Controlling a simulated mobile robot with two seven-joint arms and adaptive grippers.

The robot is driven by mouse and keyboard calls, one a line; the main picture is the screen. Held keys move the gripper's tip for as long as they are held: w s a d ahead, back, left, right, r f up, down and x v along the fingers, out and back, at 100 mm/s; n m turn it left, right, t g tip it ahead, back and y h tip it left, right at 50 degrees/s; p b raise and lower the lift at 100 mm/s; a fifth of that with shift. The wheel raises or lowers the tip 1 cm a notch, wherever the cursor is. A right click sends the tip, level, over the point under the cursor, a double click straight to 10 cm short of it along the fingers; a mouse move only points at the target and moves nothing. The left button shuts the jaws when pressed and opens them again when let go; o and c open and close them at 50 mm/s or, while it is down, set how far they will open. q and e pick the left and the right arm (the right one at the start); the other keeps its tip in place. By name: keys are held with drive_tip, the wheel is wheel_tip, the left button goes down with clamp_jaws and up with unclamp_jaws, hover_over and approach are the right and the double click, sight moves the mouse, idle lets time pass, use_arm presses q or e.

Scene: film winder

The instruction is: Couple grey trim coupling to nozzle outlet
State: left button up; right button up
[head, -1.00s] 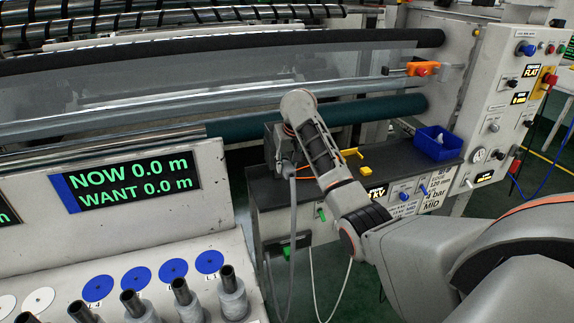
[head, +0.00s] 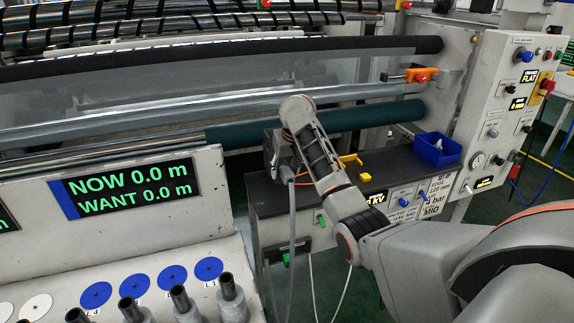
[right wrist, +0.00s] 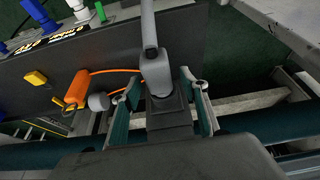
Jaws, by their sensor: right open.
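My right gripper (head: 280,158) is over the dark bench top in the head view, pointing down and partly hidden by my own arm. In the right wrist view its two fingers (right wrist: 162,98) stand apart on either side of a grey fitting (right wrist: 157,72) with a grey tube running up from it. It looks like the grey trim coupling on its hose; gaps show beside it. In the head view a grey hose (head: 292,225) hangs from beside the gripper down the bench front. I cannot tell the nozzle outlet apart. My left gripper is out of view.
An orange cylinder (right wrist: 80,88) with an orange cable and a yellow block (right wrist: 36,77) lie close to the gripper. A blue bin (head: 437,149) stands at the bench's right. A dark green roller (head: 370,115) runs behind. The display console (head: 130,235) is at left.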

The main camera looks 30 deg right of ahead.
drive_tip(key=v, duration=1.2)
drive_tip(key=shift+f, duration=0.15)
